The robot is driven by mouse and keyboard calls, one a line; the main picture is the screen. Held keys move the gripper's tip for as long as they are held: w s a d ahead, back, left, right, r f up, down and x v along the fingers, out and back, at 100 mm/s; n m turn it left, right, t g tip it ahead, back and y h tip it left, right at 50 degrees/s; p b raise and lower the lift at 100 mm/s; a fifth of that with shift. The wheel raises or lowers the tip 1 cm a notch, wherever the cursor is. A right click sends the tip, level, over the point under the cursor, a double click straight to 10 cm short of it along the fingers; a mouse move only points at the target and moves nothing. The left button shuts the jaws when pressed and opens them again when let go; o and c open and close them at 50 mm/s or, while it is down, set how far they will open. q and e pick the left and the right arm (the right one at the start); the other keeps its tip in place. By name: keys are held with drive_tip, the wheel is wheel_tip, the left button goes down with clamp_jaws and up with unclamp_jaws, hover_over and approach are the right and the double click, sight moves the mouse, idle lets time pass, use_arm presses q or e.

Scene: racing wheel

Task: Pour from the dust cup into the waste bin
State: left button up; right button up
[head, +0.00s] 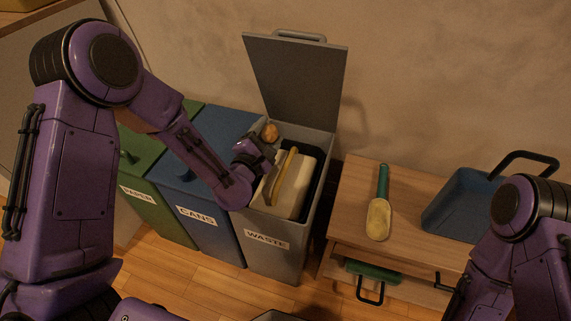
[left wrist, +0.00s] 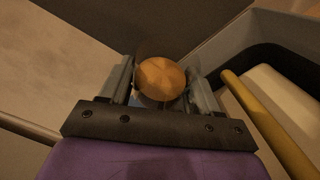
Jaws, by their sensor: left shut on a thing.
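The waste bin (head: 269,238) is grey and labelled WASTE, with its lid (head: 296,80) standing open at the back. My left gripper (head: 268,142) is over the bin's back left part. It is shut on a round orange-brown thing (head: 271,131), which seems to be the dust cup. In the left wrist view this round thing (left wrist: 161,78) sits between the two fingers, its round face toward the camera. Its far side is hidden, and I cannot see anything pouring. My right gripper is out of view; only part of my right arm shows.
A cream block-like thing with a yellow bar (head: 285,178) sits in the bin's mouth. Blue CANS (head: 196,217) and green (head: 138,193) bins stand left. A wooden cabinet (head: 345,215) at right holds a green-handled scoop (head: 380,213) and blue pan (head: 459,205). A drawer (head: 347,269) is open.

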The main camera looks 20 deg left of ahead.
sight(270, 131)
use_arm(q)
drive_tip(key=shift+r+m+t+b, duration=0.3)
drive_tip(key=shift+m+b, duration=0.3)
drive_tip(key=shift+b, duration=0.3)
drive_tip(key=shift+s+d+r+m+t+b, duration=0.1)
drive_tip(key=shift+r+m+t+b, duration=0.3)
drive_tip(key=shift+r+m, duration=0.6)
drive_tip(key=shift+s+d+r+m+t+h+b, duration=0.2)
drive_tip(key=shift+d+m+b, duration=0.1)
drive_tip(key=shift+m+b, duration=0.15)
drive_tip(key=shift+s+d+r+m+t+h+b, duration=0.1)
drive_tip(key=shift+s+d+m+h+b, duration=0.1)
drive_tip(key=shift+d+m+b, duration=0.25)
idle(0.8)
drive_tip(key=shift+r+m+t+b, duration=0.35)
drive_tip(key=shift+r+m, duration=0.45)
drive_tip(key=shift+r, duration=0.25)
drive_tip(key=shift+s+d+r+m+t+h+b, duration=0.15)
drive_tip(key=shift+m+h+b, duration=0.2)
drive_tip(key=shift+m+b, duration=0.2)
drive_tip(key=shift+d+r+m+t+h+b, duration=0.1)
drive_tip(key=shift+m+h+b, duration=0.25)
drive_tip(key=shift+m+b, duration=0.15)
idle(0.6)
drive_tip(key=shift+s+d+r+m+h, duration=0.15)
drive_tip(key=shift+r+m+h, duration=0.45)
drive_tip(key=shift+r+m, duration=0.4)
idle(0.4)
drive_tip(key=shift+m+b, duration=0.35)
drive_tip(key=shift+b, duration=0.2)
